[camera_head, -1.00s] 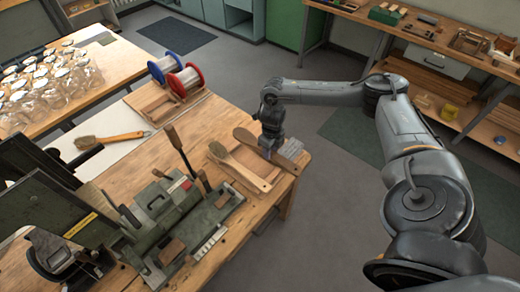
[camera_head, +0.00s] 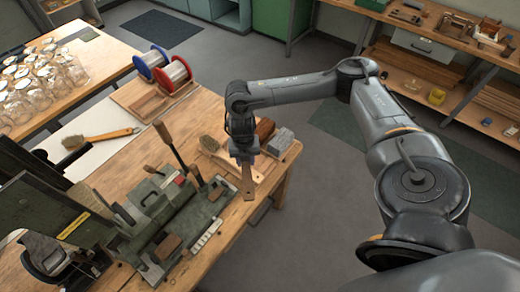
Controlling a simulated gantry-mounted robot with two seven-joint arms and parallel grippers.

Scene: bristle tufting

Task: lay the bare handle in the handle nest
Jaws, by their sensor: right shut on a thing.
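My right gripper (camera_head: 243,158) is shut on the bare handle (camera_head: 248,184), a flat brown wooden piece. The handle hangs below the jaws, tilted steeply, over the table's front right area. Its upper part is hidden by the gripper. The green tufting machine (camera_head: 170,215) stands to the left of the gripper, with a grey bed and upright levers. I cannot make out the handle nest clearly on it. The handle is apart from the machine. My left gripper is not in view.
A finished-looking brush (camera_head: 213,146) lies in a wooden tray right behind my right gripper. A brown block (camera_head: 265,128) and a grey block (camera_head: 280,141) sit beside it. Red and blue spools (camera_head: 163,68) stand farther back. Another brush (camera_head: 112,135) lies on a white board.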

